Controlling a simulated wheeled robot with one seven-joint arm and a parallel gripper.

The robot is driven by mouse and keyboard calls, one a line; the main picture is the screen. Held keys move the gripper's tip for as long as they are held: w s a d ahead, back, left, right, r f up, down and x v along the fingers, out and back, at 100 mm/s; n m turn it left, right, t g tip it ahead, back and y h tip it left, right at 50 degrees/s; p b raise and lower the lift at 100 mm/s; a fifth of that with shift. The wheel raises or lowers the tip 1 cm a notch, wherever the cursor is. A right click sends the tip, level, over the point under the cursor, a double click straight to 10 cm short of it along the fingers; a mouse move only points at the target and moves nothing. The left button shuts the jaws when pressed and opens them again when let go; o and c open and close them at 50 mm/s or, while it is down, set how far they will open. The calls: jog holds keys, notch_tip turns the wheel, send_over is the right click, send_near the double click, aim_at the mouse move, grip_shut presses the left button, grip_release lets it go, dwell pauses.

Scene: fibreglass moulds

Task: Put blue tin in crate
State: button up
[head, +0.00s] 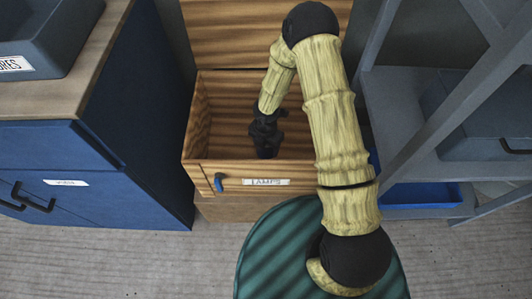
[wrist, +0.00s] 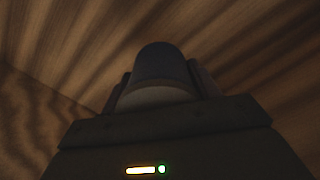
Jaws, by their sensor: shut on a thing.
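The crate (head: 190,150) is a wooden box with an open top and a label reading LAMPS on its front. My gripper (head: 267,150) reaches down inside it, near the middle. In the wrist view my gripper is shut on the blue tin (wrist: 163,65), which looks dark blue-grey with a paler band and sits between the two fingers. Striped wood surrounds the tin in that view. The tin cannot be made out in the head view, and I cannot tell whether it touches the crate floor.
A blue cabinet (head: 140,110) stands left of the crate, with a grey bin (head: 40,45) on top. A grey rack (head: 420,90) stands to the right, with a blue tray (head: 425,195) low down. The crate's raised wooden lid (head: 225,35) is behind.

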aim_at(266, 153)
jog(key=shift+f+b, duration=1.15)
jog(key=shift+f, duration=1.3)
jog(key=shift+f, duration=0.2)
jog(key=o, duration=1.2)
jog(key=shift+r, duration=0.1)
notch_tip(266, 153, up, 12)
jog(key=p, duration=0.5)
jog(key=shift+r, duration=0.1)
